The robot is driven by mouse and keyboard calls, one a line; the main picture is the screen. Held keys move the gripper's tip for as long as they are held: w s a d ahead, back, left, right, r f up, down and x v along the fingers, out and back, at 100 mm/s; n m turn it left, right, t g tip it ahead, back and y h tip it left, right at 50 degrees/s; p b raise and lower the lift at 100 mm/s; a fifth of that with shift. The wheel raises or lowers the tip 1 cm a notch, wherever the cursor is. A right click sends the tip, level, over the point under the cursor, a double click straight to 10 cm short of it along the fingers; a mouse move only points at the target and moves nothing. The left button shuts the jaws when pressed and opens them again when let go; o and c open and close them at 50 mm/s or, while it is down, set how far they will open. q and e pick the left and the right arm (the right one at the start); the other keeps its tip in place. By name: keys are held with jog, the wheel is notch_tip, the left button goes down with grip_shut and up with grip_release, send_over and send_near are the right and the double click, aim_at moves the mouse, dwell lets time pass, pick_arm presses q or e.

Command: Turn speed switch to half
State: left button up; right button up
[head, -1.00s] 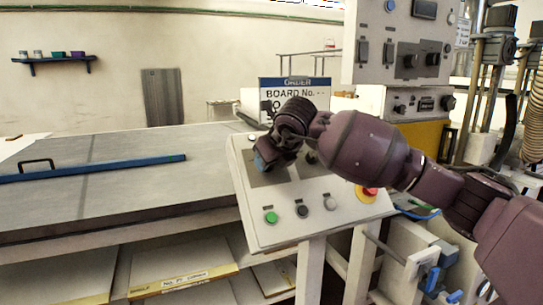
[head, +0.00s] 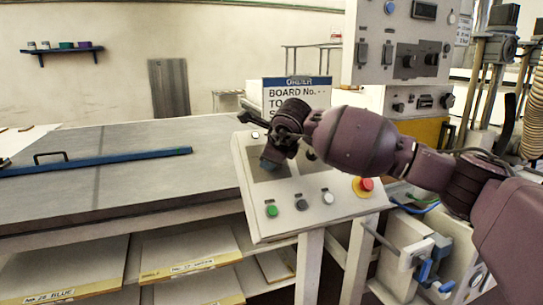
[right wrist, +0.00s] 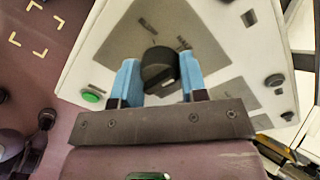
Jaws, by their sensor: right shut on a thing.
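The speed switch (right wrist: 158,68) is a black rotary knob on a grey plate of the sloping control panel (head: 285,229). In the right wrist view, small labels stand around it, too blurred to read surely. My right gripper (right wrist: 160,74) has its blue fingers on either side of the knob and is shut on it. In the head view the right gripper (head: 272,160) is over the upper left of the panel, and the hand hides the knob. My left gripper is not in view.
The panel carries a green button (head: 272,211), a black one (head: 302,204), a white one (head: 328,197) and a red emergency stop (head: 366,184). A grey table (head: 130,160) with a blue bar (head: 110,161) lies to the left. A switch cabinet (head: 392,85) stands behind.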

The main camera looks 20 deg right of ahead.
dwell(0.4)
jog(key=o, duration=0.6)
jog(key=shift+c, duration=0.2)
jog(key=o, duration=0.4)
jog(key=shift+c, duration=0.2)
